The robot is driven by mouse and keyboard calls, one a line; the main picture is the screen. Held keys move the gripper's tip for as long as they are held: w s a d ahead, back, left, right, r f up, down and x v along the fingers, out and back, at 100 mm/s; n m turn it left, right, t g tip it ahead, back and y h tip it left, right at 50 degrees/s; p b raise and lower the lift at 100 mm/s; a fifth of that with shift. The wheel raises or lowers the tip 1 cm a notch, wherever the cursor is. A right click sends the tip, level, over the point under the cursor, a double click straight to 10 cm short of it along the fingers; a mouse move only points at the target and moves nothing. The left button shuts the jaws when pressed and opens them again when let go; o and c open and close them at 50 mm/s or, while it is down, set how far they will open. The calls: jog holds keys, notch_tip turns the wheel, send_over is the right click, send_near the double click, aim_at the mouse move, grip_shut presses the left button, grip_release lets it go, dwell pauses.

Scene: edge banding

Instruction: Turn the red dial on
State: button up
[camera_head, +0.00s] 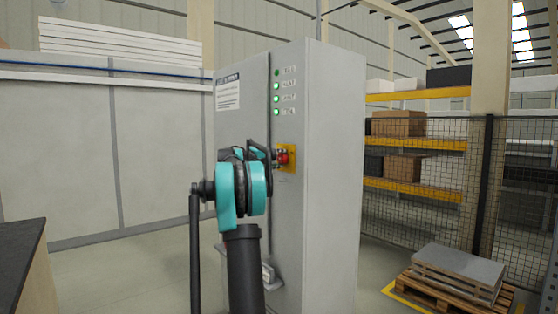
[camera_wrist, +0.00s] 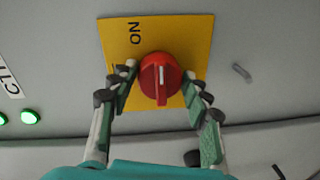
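The red dial (camera_wrist: 159,79) sits on a yellow plate (camera_wrist: 172,33) in the wrist view. The plate carries the word ON, turned sideways, above and left of the dial. The dial's white mark runs roughly up and down in that picture. My gripper (camera_wrist: 158,88) is open, with one finger on each side of the dial; a narrow gap seems to show on both sides. In the head view the red dial (camera_head: 283,158) shows on the front of the grey cabinet (camera_head: 335,170), with my gripper (camera_head: 268,154) close beside it and partly hidden by my arm.
Several green lights (camera_head: 277,86) line the cabinet above the dial, and a handle (camera_head: 268,273) is lower down. A dark-topped table (camera_head: 20,250) is at the left edge. A pallet with grey slabs (camera_head: 455,270) and mesh fence stand at right. Floor left of the cabinet is clear.

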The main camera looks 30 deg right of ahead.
jog(key=shift+o, duration=1.4)
jog(key=a+r, duration=0.1)
jog(key=a, duration=1.1)
jog(key=shift+s, duration=0.45)
jog(key=shift+f, duration=0.1)
jog(key=s+a+f+t+y, duration=0.1)
jog(key=s+a+f+y, duration=0.4)
jog(key=s+a+f, duration=0.7)
jog(key=s+a+f+n+t+y, duration=0.1)
jog(key=s+a+f+y, duration=0.5)
jog(key=s+a+f, duration=0.7)
jog(key=s+a+f+y, duration=0.6)
jog(key=s+a+f, duration=0.7)
jog(key=f, duration=1.1)
jog(key=shift+s+a+n+t, duration=0.15)
jog(key=shift+s+n+t, duration=0.25)
jog(key=shift+s, duration=0.2)
